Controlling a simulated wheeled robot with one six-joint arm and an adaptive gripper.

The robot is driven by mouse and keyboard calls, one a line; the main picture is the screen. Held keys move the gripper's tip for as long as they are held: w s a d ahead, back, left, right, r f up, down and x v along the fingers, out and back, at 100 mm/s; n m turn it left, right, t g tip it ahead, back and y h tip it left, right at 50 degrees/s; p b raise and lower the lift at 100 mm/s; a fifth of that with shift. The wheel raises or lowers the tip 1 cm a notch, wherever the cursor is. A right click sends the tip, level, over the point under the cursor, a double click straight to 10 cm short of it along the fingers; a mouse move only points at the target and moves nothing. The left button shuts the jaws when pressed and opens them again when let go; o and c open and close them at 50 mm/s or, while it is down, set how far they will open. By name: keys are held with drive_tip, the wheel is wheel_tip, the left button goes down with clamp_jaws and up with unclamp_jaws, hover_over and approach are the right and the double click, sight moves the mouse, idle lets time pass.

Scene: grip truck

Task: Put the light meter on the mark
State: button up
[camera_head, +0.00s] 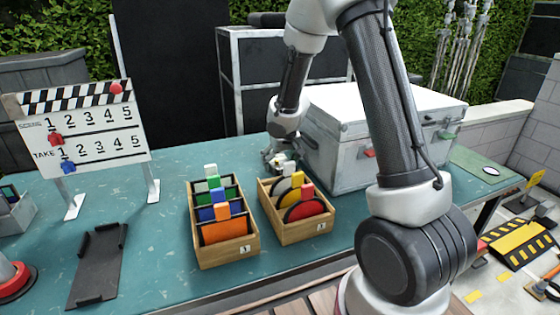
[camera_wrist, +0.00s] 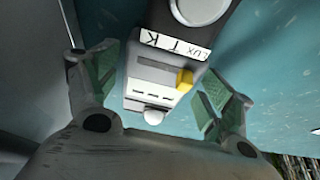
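In the head view my gripper (camera_head: 280,160) is low over the table behind the crates, and the meter (camera_head: 286,162) is partly hidden there. A green mat (camera_head: 470,163) with a white oval lies at the right; I cannot tell whether this is the mark.
Two wooden crates (camera_head: 228,258) (camera_head: 305,236) with coloured discs and cards stand in front of my gripper. A large grey case (camera_head: 340,165) is close on its right. A slate board (camera_head: 85,130) and black tray (camera_head: 98,262) are at left. Bare table lies between.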

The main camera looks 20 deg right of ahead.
sight(280, 166)
drive_tip(key=shift+r, duration=0.1)
idle(0.3)
drive_tip(key=shift+v, duration=0.85)
drive_tip(key=shift+o, duration=0.4)
drive_tip(key=v, duration=0.9)
drive_tip(key=shift+s+r, duration=0.2)
drive_tip(key=shift+r, duration=0.05)
drive_tip(key=x, duration=0.4)
drive_tip(key=shift+w+a, duration=0.25)
drive_tip(key=shift+a, duration=0.15)
drive_tip(key=x, duration=0.4)
drive_tip(key=d+x, duration=0.1)
drive_tip(key=x, duration=0.1)
drive_tip(key=shift+s+f, duration=0.1)
drive_tip(key=shift+f, duration=0.05)
drive_tip(key=shift+w+a+f, duration=0.1)
drive_tip(key=shift+w+f, duration=0.15)
drive_tip(key=shift+f, duration=0.4)
drive_tip(key=c, duration=1.5)
drive_tip(key=shift+o, duration=0.2)
